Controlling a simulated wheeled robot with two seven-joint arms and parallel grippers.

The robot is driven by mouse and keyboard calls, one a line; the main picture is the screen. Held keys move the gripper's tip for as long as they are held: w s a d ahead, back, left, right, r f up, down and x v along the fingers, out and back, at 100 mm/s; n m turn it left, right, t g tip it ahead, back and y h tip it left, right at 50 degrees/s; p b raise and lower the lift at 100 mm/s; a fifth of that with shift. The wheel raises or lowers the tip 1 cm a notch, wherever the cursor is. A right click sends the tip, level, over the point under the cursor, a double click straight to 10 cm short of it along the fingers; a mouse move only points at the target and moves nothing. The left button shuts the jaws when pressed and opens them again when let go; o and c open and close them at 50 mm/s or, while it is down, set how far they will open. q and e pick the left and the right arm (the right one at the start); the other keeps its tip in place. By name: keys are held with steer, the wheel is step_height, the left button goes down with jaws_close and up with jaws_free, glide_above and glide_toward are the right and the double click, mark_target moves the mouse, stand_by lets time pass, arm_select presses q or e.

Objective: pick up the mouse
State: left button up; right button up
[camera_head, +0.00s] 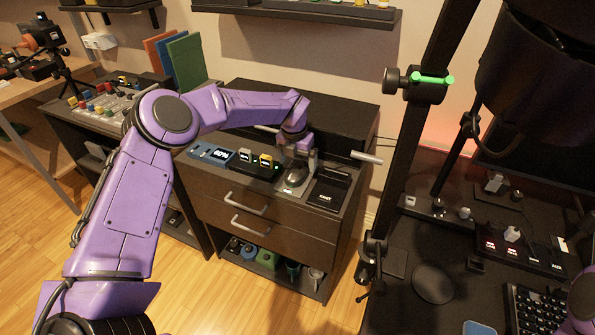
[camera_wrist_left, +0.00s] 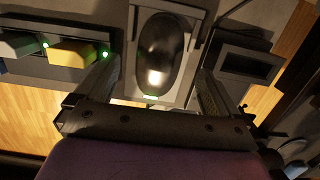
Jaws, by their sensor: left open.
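The mouse (camera_head: 296,177) is dark and glossy and sits on a light grey dock on top of the dark drawer cabinet. In the left wrist view the mouse (camera_wrist_left: 160,50) lies upright in its grey dock (camera_wrist_left: 184,92). My left gripper (camera_head: 299,165) is above the mouse, pointing down. In the left wrist view its fingers stand open, one on each side of the dock and mouse, apart from the mouse. My right gripper is not in view; only a bit of purple arm shows at the lower right edge.
Left of the mouse are a charger with grey and yellow blocks (camera_head: 258,163) and a blue device (camera_head: 211,152). A black box (camera_head: 326,193) is close on the right. The cabinet's raised back (camera_head: 310,104) stands behind. A black rig post (camera_head: 410,140) rises further right.

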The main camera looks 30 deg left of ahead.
mark_target(297, 167)
arm_select(q)
step_height(297, 167, down, 3)
steer(key=shift+w+f, duration=0.15)
steer(key=shift+f, duration=0.05)
steer(key=shift+r, duration=0.1)
steer(key=c, duration=1.3)
